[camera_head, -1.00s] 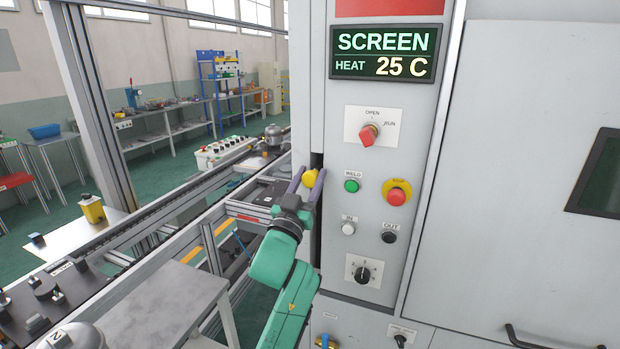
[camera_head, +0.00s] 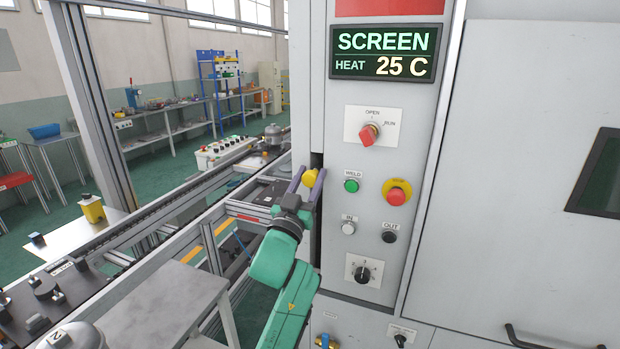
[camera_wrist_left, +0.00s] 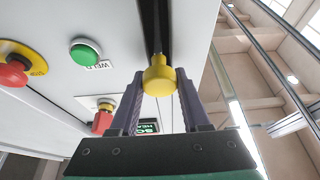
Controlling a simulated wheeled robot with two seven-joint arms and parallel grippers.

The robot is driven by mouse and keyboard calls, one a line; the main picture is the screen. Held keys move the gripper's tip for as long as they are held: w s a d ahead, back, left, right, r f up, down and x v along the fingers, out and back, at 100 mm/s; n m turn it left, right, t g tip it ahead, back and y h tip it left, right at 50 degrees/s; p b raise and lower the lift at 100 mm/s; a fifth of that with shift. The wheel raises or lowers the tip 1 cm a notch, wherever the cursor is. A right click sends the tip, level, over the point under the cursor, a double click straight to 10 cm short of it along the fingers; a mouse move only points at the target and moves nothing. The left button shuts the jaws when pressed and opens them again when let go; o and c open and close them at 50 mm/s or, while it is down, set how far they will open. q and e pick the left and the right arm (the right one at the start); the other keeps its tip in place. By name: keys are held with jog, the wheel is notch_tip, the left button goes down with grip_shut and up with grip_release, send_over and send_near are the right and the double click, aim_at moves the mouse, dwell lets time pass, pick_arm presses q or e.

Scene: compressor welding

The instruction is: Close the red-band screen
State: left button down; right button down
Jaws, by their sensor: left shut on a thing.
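The machine's control column (camera_head: 336,120) carries a red band (camera_head: 388,7) at its top, above a display reading SCREEN, HEAT 25 C. A yellow knob (camera_head: 309,178) stands at the column's left edge, beside a dark vertical slot. My left gripper (camera_head: 307,182) is at this knob, its two purple fingers on either side of it. The screen panel itself cannot be made out. My right gripper is not in view.
The column holds a red selector (camera_head: 369,134), a green WELD button (camera_head: 351,186), a red stop button (camera_head: 397,195) and other controls close to my left gripper. A conveyor rail (camera_head: 190,207) and a grey table (camera_head: 165,305) lie to the left.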

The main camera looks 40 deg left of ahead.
pick_arm(q)
jog(key=shift+f, duration=0.1)
notch_tip(320, 180, down, 27)
jog(key=b, duration=2)
jog(key=shift+c, duration=1.9)
grip_release()
jog(key=shift+r, duration=0.2)
